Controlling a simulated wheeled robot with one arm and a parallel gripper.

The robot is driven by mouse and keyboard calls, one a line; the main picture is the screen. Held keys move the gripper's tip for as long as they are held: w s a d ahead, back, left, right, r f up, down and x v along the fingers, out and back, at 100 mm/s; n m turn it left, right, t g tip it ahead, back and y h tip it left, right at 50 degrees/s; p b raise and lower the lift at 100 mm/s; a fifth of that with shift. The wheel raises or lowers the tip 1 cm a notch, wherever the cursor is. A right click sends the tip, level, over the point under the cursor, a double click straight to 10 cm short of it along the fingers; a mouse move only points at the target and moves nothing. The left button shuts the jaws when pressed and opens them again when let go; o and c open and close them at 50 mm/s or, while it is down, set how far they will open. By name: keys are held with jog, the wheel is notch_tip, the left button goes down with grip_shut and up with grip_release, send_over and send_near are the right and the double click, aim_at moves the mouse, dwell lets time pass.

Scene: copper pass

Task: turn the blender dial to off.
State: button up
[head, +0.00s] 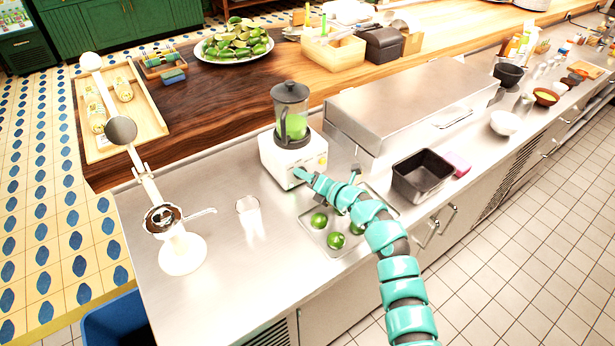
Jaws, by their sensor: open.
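The blender (290,135) stands on the steel counter, with a white base and a dark-lidded jar holding green contents. My teal arm reaches in from the lower right, and my gripper (299,173) is at the lower front of the blender base (283,166). The gripper is open, with its fingertips very close to the base or touching it; I cannot tell which. The dial is not clearly visible; the gripper covers part of the base front, and the dial's setting cannot be read.
A metal tray (312,240) with several limes lies under my arm. A clear glass (248,210) and a white citrus press (182,250) stand to the left. A steel box (405,100) is close on the right, with a black bin (423,175) before it.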

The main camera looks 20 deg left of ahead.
jog(key=shift+a+f, duration=0.1)
jog(key=shift+a, duration=0.15)
jog(key=c, duration=1)
jog(key=shift+o, duration=0.2)
